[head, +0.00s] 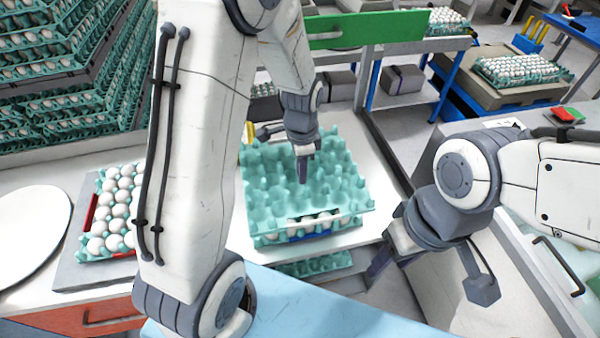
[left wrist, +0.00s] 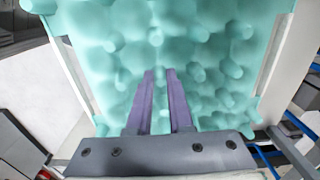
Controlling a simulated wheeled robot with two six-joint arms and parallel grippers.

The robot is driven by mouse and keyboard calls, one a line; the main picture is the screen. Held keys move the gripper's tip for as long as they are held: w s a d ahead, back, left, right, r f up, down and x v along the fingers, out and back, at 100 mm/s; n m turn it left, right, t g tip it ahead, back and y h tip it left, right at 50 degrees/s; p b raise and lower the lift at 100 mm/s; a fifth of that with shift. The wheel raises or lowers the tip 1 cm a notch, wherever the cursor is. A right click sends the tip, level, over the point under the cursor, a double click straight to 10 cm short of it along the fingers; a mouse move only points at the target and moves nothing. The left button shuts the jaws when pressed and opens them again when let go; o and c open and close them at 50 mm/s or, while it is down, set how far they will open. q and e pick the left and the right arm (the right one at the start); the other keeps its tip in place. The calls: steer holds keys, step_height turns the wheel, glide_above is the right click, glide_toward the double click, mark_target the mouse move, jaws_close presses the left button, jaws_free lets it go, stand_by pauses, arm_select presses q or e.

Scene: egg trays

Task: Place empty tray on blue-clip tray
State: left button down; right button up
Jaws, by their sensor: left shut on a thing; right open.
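The empty teal tray (head: 345,185) is over the blue-clip tray (head: 262,240), which shows white eggs and a blue clip (head: 310,234) along its front. The two look nearly level, the empty one slightly turned; whether they fully touch I cannot tell. My left gripper (head: 303,170) is shut on the empty tray, its fingers down among the cups. In the left wrist view the two purple fingers (left wrist: 161,78) are close together against the empty tray (left wrist: 215,60). My right gripper (head: 385,255) is open and empty, to the right of the trays. Most eggs below are hidden.
Another egg tray with a red clip (head: 92,212) stands on a grey board at left, beside a white round plate (head: 32,225). A further teal tray (head: 315,266) shows below the front edge. Tall egg stacks (head: 60,70) fill the back left.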

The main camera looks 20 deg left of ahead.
arm_select(q)
steer(key=shift+w+a+f, duration=0.35)
steer(key=shift+w+f, duration=0.1)
steer(key=shift+w, duration=0.1)
steer(key=shift+w+a+f, duration=0.3)
steer(key=shift+w+f, duration=0.1)
steer(key=shift+w, duration=0.1)
steer(key=shift+f+p, duration=0.85)
steer(key=shift+f, duration=1.1)
steer(key=c, duration=0.8)
jaws_free()
